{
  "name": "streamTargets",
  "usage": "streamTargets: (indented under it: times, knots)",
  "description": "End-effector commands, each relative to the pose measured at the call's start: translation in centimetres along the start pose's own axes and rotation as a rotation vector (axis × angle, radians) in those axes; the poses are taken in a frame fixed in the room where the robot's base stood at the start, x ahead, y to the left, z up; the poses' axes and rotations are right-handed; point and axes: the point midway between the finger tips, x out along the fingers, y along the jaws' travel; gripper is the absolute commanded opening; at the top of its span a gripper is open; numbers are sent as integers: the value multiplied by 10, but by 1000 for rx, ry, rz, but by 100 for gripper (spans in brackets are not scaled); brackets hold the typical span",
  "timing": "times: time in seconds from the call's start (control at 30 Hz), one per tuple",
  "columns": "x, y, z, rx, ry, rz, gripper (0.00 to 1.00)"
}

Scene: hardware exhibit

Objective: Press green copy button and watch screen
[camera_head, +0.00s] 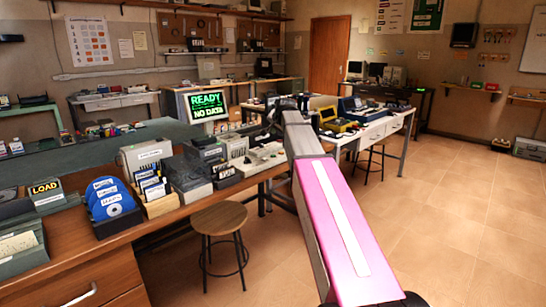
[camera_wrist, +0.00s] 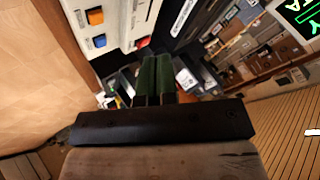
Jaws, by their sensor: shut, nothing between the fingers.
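In the head view a screen (camera_head: 208,105) at the middle back shows green text, "READY" above "NO DATA". Part of a screen with green letters also shows at the top right of the wrist view (camera_wrist: 297,14). My gripper (camera_wrist: 157,62) has dark green fingers, closed together with nothing between them. Just beyond it is a white panel (camera_wrist: 118,22) with an orange button (camera_wrist: 95,17), a blue button (camera_wrist: 99,41) and a red part (camera_wrist: 143,43). I cannot make out a green copy button in either view. In the head view my arm reaches toward the bench and hides part of it.
A round stool (camera_head: 219,218) stands in front. A white table (camera_head: 378,127) with a yellow case (camera_head: 338,126) is behind my arm. The tiled floor at right is clear.

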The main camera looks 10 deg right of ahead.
Motion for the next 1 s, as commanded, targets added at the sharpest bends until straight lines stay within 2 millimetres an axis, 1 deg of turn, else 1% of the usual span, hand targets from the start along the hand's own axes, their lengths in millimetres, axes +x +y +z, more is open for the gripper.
streamTargets:
  times: [0.17, 0.7, 1.0]
  knots:
    - [8, 6, 6, 0, -1, 1, 0]
    - [52, 38, 38, 0, 0, 1, 0]
    - [61, 44, 44, -1, 0, 0, 0]
